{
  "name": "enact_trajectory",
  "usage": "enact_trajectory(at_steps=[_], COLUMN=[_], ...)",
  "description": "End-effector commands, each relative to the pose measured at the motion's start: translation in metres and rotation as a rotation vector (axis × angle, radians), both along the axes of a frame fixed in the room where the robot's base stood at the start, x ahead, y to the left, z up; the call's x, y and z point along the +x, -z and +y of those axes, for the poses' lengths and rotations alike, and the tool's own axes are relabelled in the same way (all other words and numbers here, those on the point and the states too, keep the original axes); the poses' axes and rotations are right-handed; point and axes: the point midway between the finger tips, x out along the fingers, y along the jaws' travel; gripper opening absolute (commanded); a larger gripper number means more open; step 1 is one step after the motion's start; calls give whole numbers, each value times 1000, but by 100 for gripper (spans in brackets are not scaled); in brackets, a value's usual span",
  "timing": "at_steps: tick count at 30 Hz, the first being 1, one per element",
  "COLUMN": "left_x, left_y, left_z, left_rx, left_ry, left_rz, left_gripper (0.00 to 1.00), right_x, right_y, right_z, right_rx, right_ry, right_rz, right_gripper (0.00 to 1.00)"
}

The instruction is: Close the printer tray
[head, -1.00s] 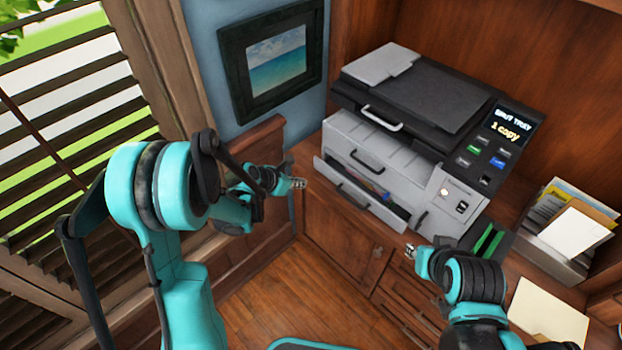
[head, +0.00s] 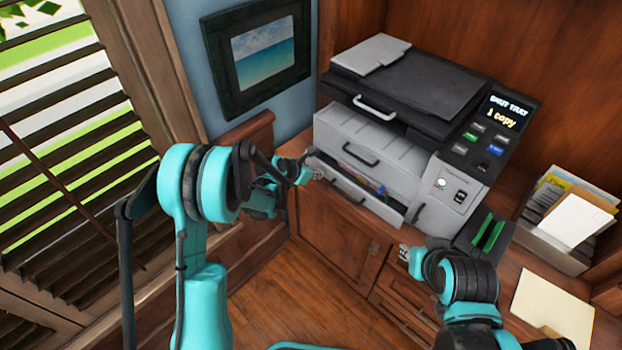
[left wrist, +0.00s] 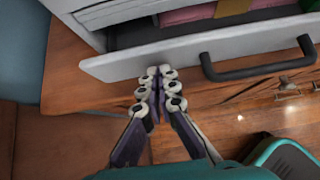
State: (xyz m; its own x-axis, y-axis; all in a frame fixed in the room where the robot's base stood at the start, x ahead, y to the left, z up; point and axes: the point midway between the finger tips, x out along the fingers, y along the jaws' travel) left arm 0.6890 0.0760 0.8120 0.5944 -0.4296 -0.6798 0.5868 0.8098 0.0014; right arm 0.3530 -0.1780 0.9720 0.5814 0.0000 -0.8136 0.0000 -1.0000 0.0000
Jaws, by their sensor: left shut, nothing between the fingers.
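The grey printer (head: 400,155) stands on the wooden counter. Its lower tray (head: 378,208) is pulled out, with colourful contents showing in the gap behind its front. The tray front also shows in the left wrist view (left wrist: 180,55), with its dark handle (left wrist: 255,70) at the right. My left gripper (head: 317,172) is beside the left end of the tray front. In the left wrist view its closed, empty fingertips (left wrist: 158,80) are at the front panel's lower edge. I cannot tell whether they touch it. My right gripper (head: 404,253) is below the printer's right side; its finger opening is unclear.
The printer display (head: 506,110) reads "SHUT TRAY" and "1 copy". A black holder with green strips (head: 488,233) is right of the printer. A wooden panel (head: 245,170) stands at the left.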

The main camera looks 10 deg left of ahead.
Motion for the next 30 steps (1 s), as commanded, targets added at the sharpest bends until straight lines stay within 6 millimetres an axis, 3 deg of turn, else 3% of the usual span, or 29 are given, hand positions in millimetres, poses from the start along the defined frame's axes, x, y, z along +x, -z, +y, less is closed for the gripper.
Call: enact_trajectory(at_steps=[10,19,30], left_x=[1,38,44], left_y=[0,1,-2], left_z=[-1,-29,-32], left_rx=[-1,-1,-4], left_ry=[1,3,0], left_rz=[0,1,-3], left_gripper=[0,0,0], right_x=[0,0,0], right_y=[0,4,4], right_z=[0,0,0], right_rx=[0,0,0], right_ry=[0,0,0], right_rz=[0,0,0], right_gripper=[29,29,29])
